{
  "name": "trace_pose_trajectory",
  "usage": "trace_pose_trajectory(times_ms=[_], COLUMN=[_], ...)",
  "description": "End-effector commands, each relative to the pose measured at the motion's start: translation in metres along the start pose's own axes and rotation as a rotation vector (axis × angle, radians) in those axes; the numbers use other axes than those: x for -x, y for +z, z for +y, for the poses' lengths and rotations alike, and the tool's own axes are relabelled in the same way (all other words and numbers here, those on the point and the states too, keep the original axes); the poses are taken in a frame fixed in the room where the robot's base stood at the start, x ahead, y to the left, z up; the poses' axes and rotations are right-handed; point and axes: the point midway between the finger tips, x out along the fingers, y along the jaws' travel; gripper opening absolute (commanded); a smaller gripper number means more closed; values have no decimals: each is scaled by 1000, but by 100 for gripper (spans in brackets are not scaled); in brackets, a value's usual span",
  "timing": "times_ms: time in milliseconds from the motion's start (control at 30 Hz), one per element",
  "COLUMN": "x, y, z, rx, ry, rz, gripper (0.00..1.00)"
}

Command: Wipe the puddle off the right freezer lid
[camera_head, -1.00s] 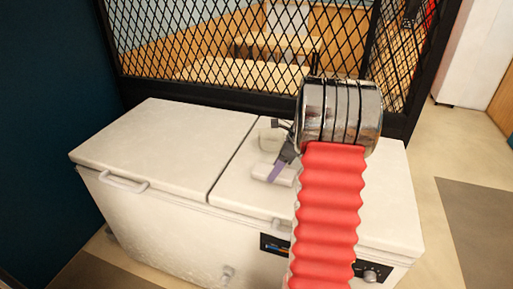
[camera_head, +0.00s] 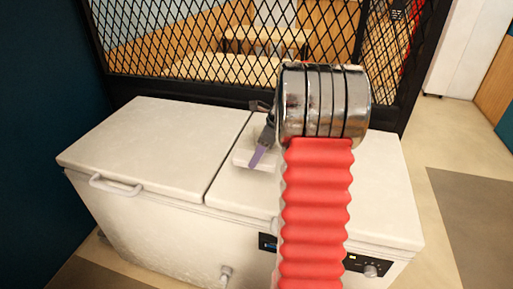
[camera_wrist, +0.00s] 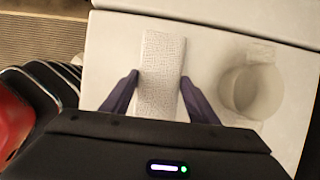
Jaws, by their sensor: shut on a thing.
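The right freezer lid (camera_head: 383,190) is flat and off-white, partly hidden behind my red arm. My gripper (camera_head: 258,150) is over its left back part, near the seam. In the wrist view my gripper (camera_wrist: 160,85) has its two dark purple fingers shut on the sides of a white textured block (camera_wrist: 161,62), like a sponge or folded cloth. The block is low at the lid; I cannot tell whether it touches. A round pale grey-beige patch (camera_wrist: 250,92) with a darker outline lies right of the block, apart from it. I cannot tell whether it is the puddle or a clear vessel.
The left freezer lid (camera_head: 160,145) is shut and bare, with a handle (camera_head: 115,185) at its front. A black mesh fence (camera_head: 180,50) stands close behind the freezer. Open floor (camera_head: 440,150) lies to the right.

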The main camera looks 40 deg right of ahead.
Motion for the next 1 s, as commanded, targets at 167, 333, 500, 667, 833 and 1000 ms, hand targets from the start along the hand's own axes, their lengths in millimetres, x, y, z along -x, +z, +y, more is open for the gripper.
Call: trace_pose_trajectory(times_ms=[167, 333, 500, 667, 833, 1000], x=[15, 27, 33, 33, 33, 33], y=[8, 16, 19, 19, 19, 19], z=[0, 1, 2, 2, 2, 2], rx=[5, 9, 10, 10, 10, 10], ry=[0, 1, 4, 4, 4, 4], rz=[0, 0, 1, 1, 0, 0], gripper=[33, 33, 33, 33, 33, 33])
